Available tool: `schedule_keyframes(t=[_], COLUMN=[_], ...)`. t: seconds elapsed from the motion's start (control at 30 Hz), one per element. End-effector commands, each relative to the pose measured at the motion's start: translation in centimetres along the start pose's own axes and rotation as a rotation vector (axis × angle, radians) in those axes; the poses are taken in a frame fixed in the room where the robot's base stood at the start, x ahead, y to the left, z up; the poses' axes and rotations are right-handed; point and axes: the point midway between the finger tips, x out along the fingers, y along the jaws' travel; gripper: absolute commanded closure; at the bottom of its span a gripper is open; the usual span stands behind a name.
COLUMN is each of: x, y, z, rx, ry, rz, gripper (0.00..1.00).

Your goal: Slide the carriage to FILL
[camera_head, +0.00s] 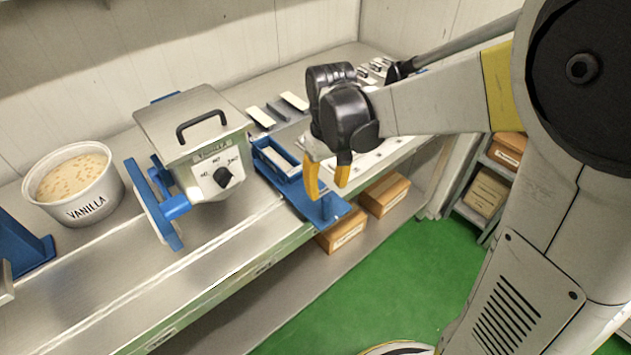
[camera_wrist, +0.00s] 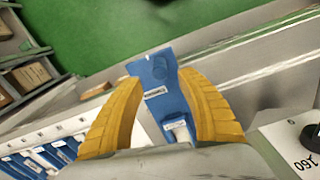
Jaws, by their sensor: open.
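A blue slide piece stands at the bench's front, right of the kettle (camera_head: 200,125). Its blue channel (camera_head: 268,170) holds a pale bar, and its flat blue end (camera_head: 335,211) reaches the front edge. I cannot tell which part is the carriage, and no FILL mark is readable.
A white tub marked VANILLA (camera_head: 85,205) and blue brackets (camera_head: 160,200) stand left. Pale bars (camera_head: 294,101) lie behind the slide, and a white panel (camera_head: 372,160) is right of it. Boxes (camera_head: 384,194) sit on the lower shelf. The green floor (camera_head: 400,290) is open in front.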

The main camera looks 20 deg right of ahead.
Motion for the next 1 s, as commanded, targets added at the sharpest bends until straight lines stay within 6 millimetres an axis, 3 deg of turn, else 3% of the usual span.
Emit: schedule_keyframes(t=[0.2,0.4,0.83,0.97,1.0], x=[4.9,7.8,8.7,8.7,8.7], y=[0.0,0.0,0.0,0.0,0.0], z=[0.0,-0.1,0.0,0.0,0.0], rx=[0.001,0.001,0.001,0.001,0.001], ry=[0.001,0.002,0.002,0.002,0.002], rz=[0.0,0.0,0.0,0.0,0.0], gripper=[0.55,0.55,0.57,0.96,1.0])
